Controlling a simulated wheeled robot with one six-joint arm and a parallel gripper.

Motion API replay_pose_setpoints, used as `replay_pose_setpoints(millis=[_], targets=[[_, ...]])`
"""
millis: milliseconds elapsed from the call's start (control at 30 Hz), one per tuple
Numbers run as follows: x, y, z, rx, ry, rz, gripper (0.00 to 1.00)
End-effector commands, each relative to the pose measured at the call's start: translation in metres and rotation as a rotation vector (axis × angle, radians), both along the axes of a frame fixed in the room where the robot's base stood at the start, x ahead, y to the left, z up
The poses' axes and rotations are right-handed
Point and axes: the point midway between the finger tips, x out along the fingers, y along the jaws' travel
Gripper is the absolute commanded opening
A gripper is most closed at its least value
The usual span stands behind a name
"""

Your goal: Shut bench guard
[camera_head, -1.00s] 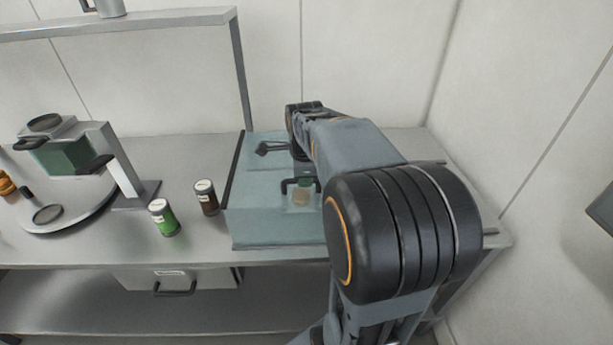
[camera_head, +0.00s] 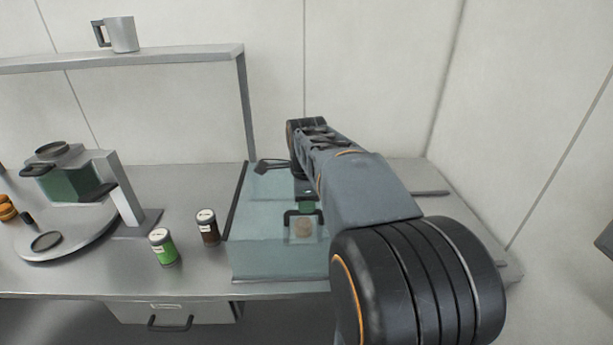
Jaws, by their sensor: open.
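The bench guard (camera_head: 262,225) is a clear, bluish box-like cover on the right part of the bench, with a dark strip along its left edge. A black handle (camera_head: 288,221) shows at its front. A small tan, round item with a green part shows through the clear panel. I cannot tell whether the guard is fully down. My arm reaches over the guard's right side and hides that part. My gripper (camera_head: 304,192) is below the dark wrist, above or at the guard behind the handle, mostly hidden. It is open; contact with the guard cannot be seen.
A shelf (camera_head: 150,56) bearing a mug (camera_head: 124,35) runs above. A drawer (camera_head: 160,311) hangs below.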

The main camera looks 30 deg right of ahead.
Motion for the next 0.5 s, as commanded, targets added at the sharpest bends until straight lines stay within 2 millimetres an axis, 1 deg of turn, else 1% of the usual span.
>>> replay_pose_setpoints(millis=[33, 200, 400, 500], targets=[[-0.001, 0.001, 0.011, -0.002, -0.005, 0.0, 0.42], [-0.008, 0.005, 0.045, -0.001, -0.004, 0.0, 0.42], [-0.013, 0.008, 0.075, 0.0, -0.001, 0.0, 0.42], [-0.015, 0.009, 0.085, 0.001, -0.001, 0.0, 0.42]])
